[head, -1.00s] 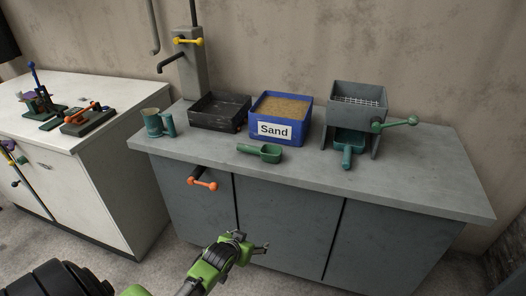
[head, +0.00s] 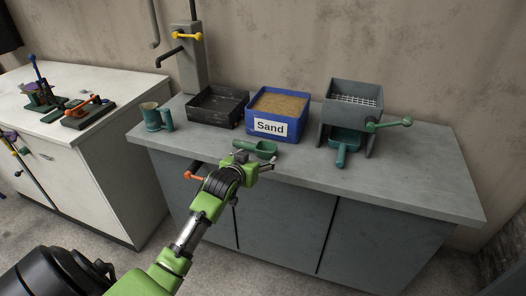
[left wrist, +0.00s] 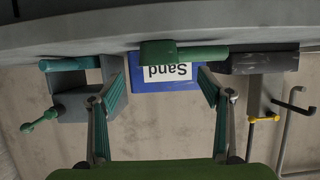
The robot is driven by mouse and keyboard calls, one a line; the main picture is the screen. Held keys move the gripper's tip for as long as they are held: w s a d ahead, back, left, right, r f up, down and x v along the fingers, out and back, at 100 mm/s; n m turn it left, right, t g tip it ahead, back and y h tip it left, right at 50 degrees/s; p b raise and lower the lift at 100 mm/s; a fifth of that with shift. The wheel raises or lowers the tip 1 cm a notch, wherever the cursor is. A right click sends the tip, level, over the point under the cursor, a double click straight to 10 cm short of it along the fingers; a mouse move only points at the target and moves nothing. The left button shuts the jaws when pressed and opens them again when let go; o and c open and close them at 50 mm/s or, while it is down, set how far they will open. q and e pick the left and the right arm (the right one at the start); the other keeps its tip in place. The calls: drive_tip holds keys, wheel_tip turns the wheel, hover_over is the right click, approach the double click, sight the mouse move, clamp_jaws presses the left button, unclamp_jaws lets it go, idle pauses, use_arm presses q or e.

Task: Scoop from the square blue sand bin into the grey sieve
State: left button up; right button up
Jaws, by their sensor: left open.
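The square blue sand bin (head: 287,133), labelled Sand and filled with sand (head: 281,104), stands on the grey counter. The grey sieve (head: 341,88) stands to its right, with a green crank (head: 392,124) and a green scoop-like tray (head: 345,142) beneath. A green scoop (head: 266,149) lies in front of the bin. My left gripper (head: 256,162) is open and empty at the counter's front edge, just short of the scoop. In the upside-down left wrist view, the scoop (left wrist: 185,53) shows ahead between the spread fingers (left wrist: 160,84). My right gripper is out of view.
A black tray (head: 216,106) stands left of the bin, with a green mug (head: 152,118) beside it and a pump with a yellow handle (head: 188,35) behind. An orange handle (head: 194,177) sits on the cabinet front. The counter's right end is clear.

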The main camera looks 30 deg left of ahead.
sight(263, 154)
use_arm(q)
drive_tip(key=shift+p+x, duration=0.5)
drive_tip(key=shift+x, duration=2.55)
drive_tip(key=shift+d+f, duration=0.15)
drive_tip(key=shift+f, duration=0.05)
drive_tip(key=c, duration=1.2)
